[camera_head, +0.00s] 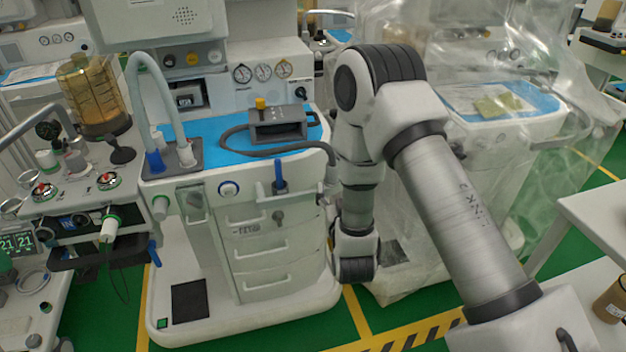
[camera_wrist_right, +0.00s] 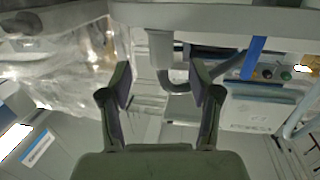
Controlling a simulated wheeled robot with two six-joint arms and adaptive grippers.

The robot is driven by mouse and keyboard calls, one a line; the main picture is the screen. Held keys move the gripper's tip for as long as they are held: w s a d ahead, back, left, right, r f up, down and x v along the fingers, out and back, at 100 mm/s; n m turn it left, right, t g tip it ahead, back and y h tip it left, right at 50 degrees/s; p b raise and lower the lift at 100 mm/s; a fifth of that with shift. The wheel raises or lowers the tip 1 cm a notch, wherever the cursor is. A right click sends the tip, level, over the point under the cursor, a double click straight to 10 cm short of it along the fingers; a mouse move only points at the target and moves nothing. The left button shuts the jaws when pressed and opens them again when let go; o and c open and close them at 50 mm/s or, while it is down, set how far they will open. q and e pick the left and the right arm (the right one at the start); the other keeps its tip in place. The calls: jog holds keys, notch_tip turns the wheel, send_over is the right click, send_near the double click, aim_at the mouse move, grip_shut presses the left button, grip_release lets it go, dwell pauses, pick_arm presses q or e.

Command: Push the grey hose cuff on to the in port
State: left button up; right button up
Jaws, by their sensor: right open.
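A dark grey hose (camera_head: 240,135) runs from a grey device on the blue-topped cart along the front edge to the cart's right side. A light grey cuff (camera_head: 331,174) hangs at its end, partly beside my arm. A pale grey cuff-like piece (camera_wrist_right: 160,48) and a bent grey hose (camera_wrist_right: 178,78) show beyond the fingertips. In the head view my wrist hides the fingers. My left gripper is out of view.
The grey device (camera_head: 277,124) with a yellow knob sits on the blue top. Two upright hoses (camera_head: 160,85) stand at the top's left. A blue post (camera_head: 280,175) sticks up at the cart front. A plastic-draped cart (camera_head: 480,170) stands close on the right.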

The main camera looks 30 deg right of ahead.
aim_at(333, 172)
jog(key=shift+w+r+p, duration=0.35)
jog(key=shift+w+r, duration=0.25)
jog(key=shift+r, duration=0.15)
jog(key=x, duration=0.6)
jog(key=shift+w+d+f+p, duration=0.1)
jog(key=shift+d+f+p, duration=0.1)
jog(key=shift+p, duration=0.15)
jog(key=c, duration=1.2)
